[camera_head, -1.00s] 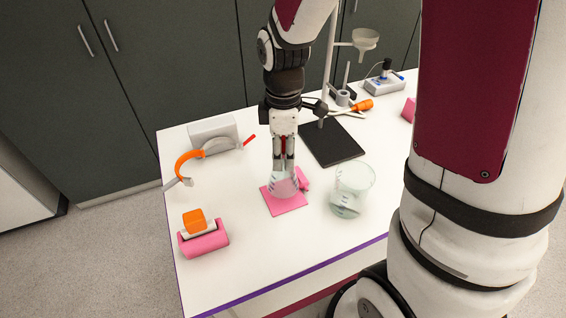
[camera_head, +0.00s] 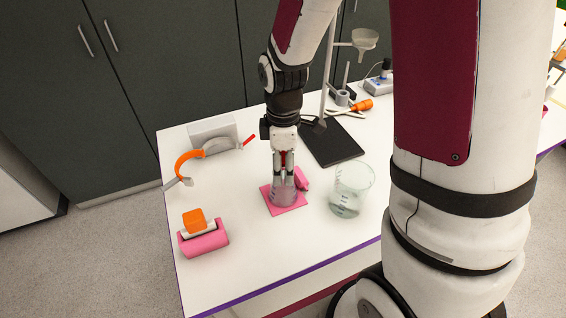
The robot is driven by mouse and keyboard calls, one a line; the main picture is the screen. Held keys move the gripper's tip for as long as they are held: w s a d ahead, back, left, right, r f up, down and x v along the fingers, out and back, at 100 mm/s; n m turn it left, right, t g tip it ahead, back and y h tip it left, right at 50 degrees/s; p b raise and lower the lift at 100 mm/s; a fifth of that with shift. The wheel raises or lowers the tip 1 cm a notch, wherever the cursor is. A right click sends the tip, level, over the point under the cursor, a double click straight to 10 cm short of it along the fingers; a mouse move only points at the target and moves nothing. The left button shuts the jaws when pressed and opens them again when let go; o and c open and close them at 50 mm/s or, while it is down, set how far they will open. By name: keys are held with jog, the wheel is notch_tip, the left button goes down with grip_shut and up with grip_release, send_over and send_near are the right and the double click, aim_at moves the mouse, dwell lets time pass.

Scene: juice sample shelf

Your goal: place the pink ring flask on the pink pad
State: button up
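The clear flask (camera_head: 284,197) is upright at the pink pad (camera_head: 296,208), near the front of the white table. Its base appears to be on the pad or just above it; I cannot tell for certain. A pinkish tint shows through the glass, and its ring is not clear. My gripper (camera_head: 284,184) points straight down, with its two fingers on either side of the flask's upper part, and appears shut on it. The fingers hide part of the flask.
A clear beaker (camera_head: 350,190) stands close to the right of the pad. A pink block (camera_head: 301,178) touches or nearly touches the pad's back right. A stand base (camera_head: 331,143) is behind. A pink holder with an orange-capped item (camera_head: 204,239) is at front left.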

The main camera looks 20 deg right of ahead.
notch_tip(320, 180, up, 12)
jog(key=shift+r, duration=0.2)
jog(key=s+r+m+t, duration=0.5)
jog(key=s+r+m, duration=0.5)
jog(key=s+m, duration=0.3)
jog(key=shift+s+r+m+t, duration=0.3)
jog(key=shift+s+r, duration=0.1)
jog(key=shift+s, duration=0.5)
dwell(0.5)
